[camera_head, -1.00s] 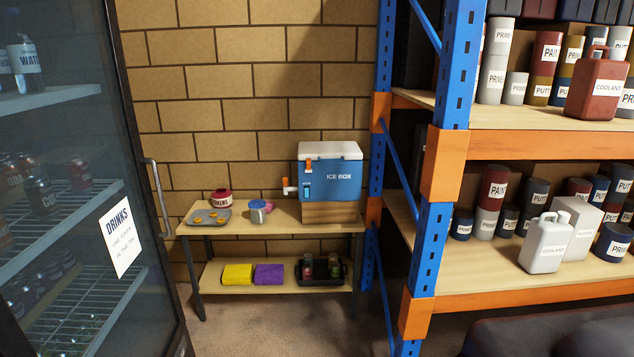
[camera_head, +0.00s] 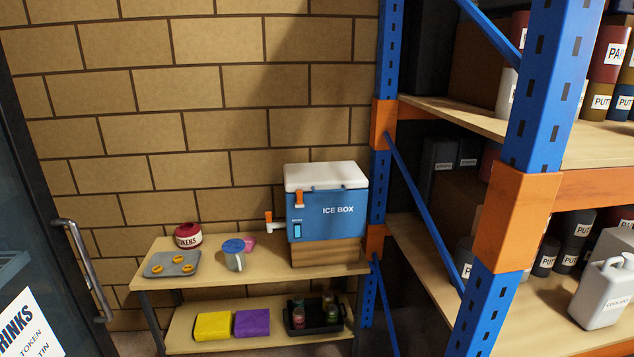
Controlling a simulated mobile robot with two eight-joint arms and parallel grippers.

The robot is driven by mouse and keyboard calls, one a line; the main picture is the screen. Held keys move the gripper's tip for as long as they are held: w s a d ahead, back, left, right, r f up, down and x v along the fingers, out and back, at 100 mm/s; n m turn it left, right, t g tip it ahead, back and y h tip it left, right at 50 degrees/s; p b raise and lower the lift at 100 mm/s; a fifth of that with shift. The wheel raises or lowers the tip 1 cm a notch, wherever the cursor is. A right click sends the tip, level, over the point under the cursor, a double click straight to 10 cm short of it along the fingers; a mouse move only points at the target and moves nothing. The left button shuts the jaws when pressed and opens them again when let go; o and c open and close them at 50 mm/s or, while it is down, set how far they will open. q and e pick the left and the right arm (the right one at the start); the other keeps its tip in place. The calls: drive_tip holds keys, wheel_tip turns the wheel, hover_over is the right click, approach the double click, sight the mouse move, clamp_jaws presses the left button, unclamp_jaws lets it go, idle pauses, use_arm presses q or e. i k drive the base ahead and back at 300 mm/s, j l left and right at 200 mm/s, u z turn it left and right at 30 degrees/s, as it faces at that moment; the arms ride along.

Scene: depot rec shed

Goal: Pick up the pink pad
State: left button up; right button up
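A small pink item (camera_head: 249,241) sits on the top of the wooden table (camera_head: 205,268), partly hidden behind a grey cup with a blue top (camera_head: 235,256). I cannot tell its full shape. On the lower shelf lie a yellow pad (camera_head: 213,326) and, just right of it, a purple pad (camera_head: 252,322). No pad that is clearly pink shows on that shelf. Neither of my grippers is in view.
A blue ice box (camera_head: 327,218) with a tap stands on the table's right. A red token tin (camera_head: 188,235) and a grey tray (camera_head: 172,264) are at its left. A black caddy (camera_head: 315,318) is below. A drinks cabinet door (camera_head: 50,230) and blue-orange rack (camera_head: 512,225) flank the table.

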sight(250, 240)
drive_tip(key=i+j+z, duration=0.5)
drive_tip(key=i+j, duration=1.55)
drive_tip(key=j, duration=0.15)
drive_tip(key=i+j+z, duration=0.1)
drive_tip(key=j, duration=0.15)
drive_tip(key=i+j, duration=0.1)
drive_tip(key=j, duration=0.2)
